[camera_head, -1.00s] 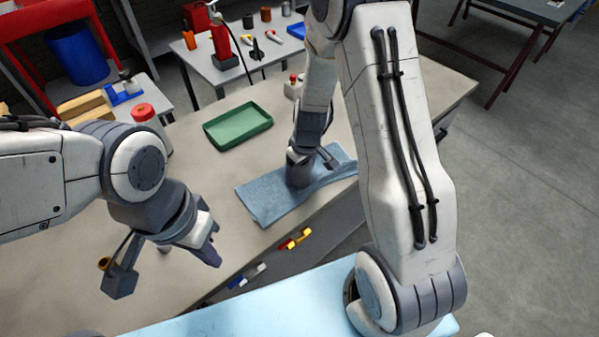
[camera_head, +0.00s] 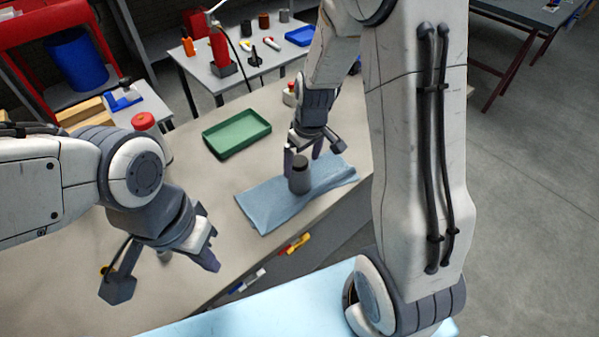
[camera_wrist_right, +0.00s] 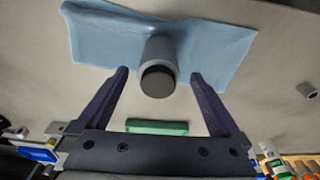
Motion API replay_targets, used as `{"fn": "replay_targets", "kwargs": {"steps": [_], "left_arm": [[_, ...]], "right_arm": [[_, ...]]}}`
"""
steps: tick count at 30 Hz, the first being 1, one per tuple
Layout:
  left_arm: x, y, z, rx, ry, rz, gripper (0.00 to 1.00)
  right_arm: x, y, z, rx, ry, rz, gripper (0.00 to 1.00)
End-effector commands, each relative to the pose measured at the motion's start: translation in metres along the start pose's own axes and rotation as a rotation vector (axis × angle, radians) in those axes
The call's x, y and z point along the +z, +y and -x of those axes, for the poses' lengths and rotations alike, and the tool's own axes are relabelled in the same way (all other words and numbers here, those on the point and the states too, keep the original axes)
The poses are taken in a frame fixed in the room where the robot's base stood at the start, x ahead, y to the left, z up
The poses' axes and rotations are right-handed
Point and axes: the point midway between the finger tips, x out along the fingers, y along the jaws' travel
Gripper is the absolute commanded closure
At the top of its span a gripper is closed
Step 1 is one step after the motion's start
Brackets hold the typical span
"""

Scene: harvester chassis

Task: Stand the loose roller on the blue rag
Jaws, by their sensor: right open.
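The loose roller (camera_head: 299,178), a grey cylinder with a dark top, stands upright on the blue rag (camera_head: 268,205). My right gripper (camera_head: 304,152) is open just behind the roller in the head view. In the right wrist view the roller (camera_wrist_right: 158,58) shows between the spread fingers, with a gap on each side, and the rag (camera_wrist_right: 95,40) lies beneath it. My left gripper (camera_head: 213,250) hangs above the bench at the left, its fingers apart and nothing seen between them.
A green tray (camera_head: 237,133) lies behind the rag on the bench. A red-capped container (camera_head: 143,121) stands at the left. A small grey cylinder (camera_wrist_right: 307,90) shows at the right of the wrist view. Markers (camera_head: 293,245) sit along the bench's front side.

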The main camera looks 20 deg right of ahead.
Motion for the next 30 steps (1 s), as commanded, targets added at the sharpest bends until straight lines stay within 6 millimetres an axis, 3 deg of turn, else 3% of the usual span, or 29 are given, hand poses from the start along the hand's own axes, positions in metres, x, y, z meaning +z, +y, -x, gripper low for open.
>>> {"fn": "replay_targets", "kwargs": {"steps": [3,8,11,13,18,21,25,30], "left_arm": [[0.0,0.0,-0.001,0.0,0.0,0.0,1.0],[0.0,0.0,-0.001,0.0,0.0,0.0,1.0],[0.0,0.0,-0.001,0.0,0.0,0.0,1.0],[0.0,0.0,-0.001,0.0,0.0,0.0,1.0],[0.0,0.0,-0.001,0.0,0.0,0.0,1.0],[0.0,0.0,-0.001,0.0,0.0,0.0,1.0],[0.0,0.0,-0.001,0.0,0.0,0.0,1.0],[0.0,0.0,-0.001,0.0,0.0,0.0,1.0]], "right_arm": [[-0.001,0.001,0.019,0.002,0.005,-0.001,0.0],[-0.001,-0.005,0.033,-0.001,0.002,0.006,0.0],[0.001,-0.035,0.049,-0.015,0.0,0.041,0.0],[0.01,-0.073,0.065,-0.033,-0.008,0.081,0.0],[0.065,-0.164,0.106,-0.078,-0.047,0.187,0.0],[0.102,-0.193,0.122,-0.092,-0.072,0.237,0.0],[0.135,-0.21,0.133,-0.098,-0.095,0.276,0.0],[0.147,-0.215,0.136,-0.099,-0.106,0.283,0.0]]}}
